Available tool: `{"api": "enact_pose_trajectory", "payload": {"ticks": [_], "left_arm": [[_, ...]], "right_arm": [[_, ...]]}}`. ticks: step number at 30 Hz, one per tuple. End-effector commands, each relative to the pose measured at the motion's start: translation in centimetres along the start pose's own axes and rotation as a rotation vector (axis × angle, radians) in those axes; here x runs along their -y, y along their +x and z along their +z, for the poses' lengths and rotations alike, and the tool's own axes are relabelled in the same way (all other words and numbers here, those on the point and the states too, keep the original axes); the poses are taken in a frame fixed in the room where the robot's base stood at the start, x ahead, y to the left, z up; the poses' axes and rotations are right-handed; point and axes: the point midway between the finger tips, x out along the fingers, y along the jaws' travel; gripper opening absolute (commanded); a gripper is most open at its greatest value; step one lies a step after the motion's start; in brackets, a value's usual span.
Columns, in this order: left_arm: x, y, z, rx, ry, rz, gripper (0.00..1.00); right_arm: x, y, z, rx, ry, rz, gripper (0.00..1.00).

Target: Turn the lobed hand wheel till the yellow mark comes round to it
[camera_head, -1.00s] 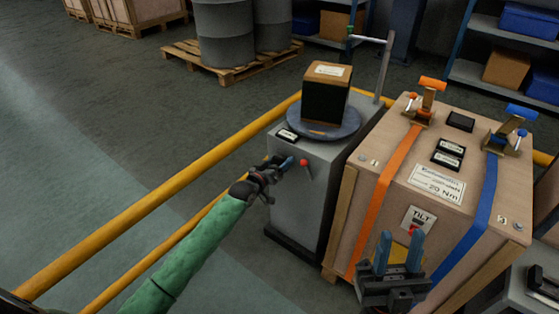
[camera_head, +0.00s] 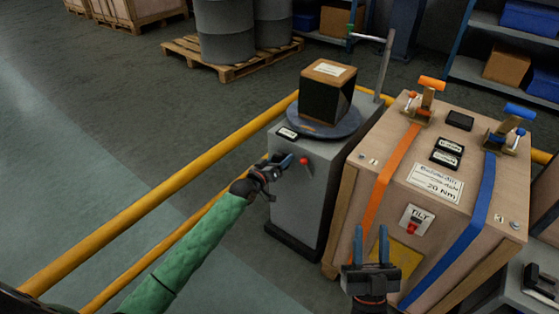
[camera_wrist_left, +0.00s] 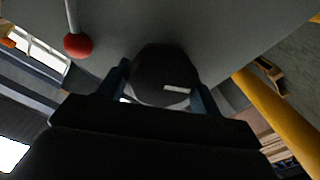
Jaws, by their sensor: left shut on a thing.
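The lobed hand wheel (camera_wrist_left: 160,68) is a dark knob with a pale dash on its face, on the side of a grey cabinet (camera_head: 300,205). My left gripper (camera_head: 275,163) is shut on it, with a finger on each side in the left wrist view. On top of the cabinet, a dark box (camera_head: 327,90) with a brown top stands on a round blue-grey turntable (camera_head: 345,131). A small orange-yellow patch (camera_head: 308,128) shows at the turntable's front; I cannot tell if it is the yellow mark. My right gripper (camera_head: 371,240) is open and empty before the crate.
A red ball-ended lever (camera_head: 304,161) sits close beside the hand wheel; it also shows in the left wrist view (camera_wrist_left: 78,45). A strapped wooden crate (camera_head: 400,170) stands to the right. A yellow rail (camera_head: 190,172) runs to the left of the cabinet.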

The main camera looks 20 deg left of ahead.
Motion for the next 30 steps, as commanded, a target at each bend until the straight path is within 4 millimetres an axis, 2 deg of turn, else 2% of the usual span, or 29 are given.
{"api": "enact_pose_trajectory", "payload": {"ticks": [1, 2, 4, 5, 14, 19, 22, 30], "left_arm": [[0.1, 0.0, -0.1, -0.001, 0.001, -0.001, 0.42], [0.1, 0.0, -0.1, -0.001, 0.001, -0.001, 0.71], [0.1, 0.0, -0.1, -0.001, 0.001, -0.001, 0.84], [0.1, 0.0, -0.1, -0.001, 0.001, -0.001, 0.86], [0.0, -0.1, 0.0, 0.000, 0.001, -0.001, 0.86], [0.0, -1.5, 0.0, 0.001, 0.001, -0.001, 0.86], [0.1, -2.8, 0.0, 0.002, 0.001, -0.001, 0.86], [0.1, -6.4, 0.0, 0.001, 0.001, -0.002, 0.86]], "right_arm": [[0.0, 0.0, 0.0, 0.000, 0.000, 0.000, 0.36], [0.0, 0.0, 0.0, 0.000, 0.000, 0.000, 0.36], [0.0, 0.0, 0.0, -0.001, 0.000, -0.001, 0.36], [0.0, 0.0, 0.0, -0.001, 0.000, -0.001, 0.36], [0.0, 0.0, 0.0, 0.000, 0.000, -0.001, 0.36], [-0.1, 0.0, 0.7, 0.036, 0.004, 0.002, 0.36], [-0.2, -1.6, 3.5, 0.127, 0.007, 0.010, 0.36], [-0.2, -3.5, 7.1, 0.264, 0.018, 0.018, 0.36]]}}
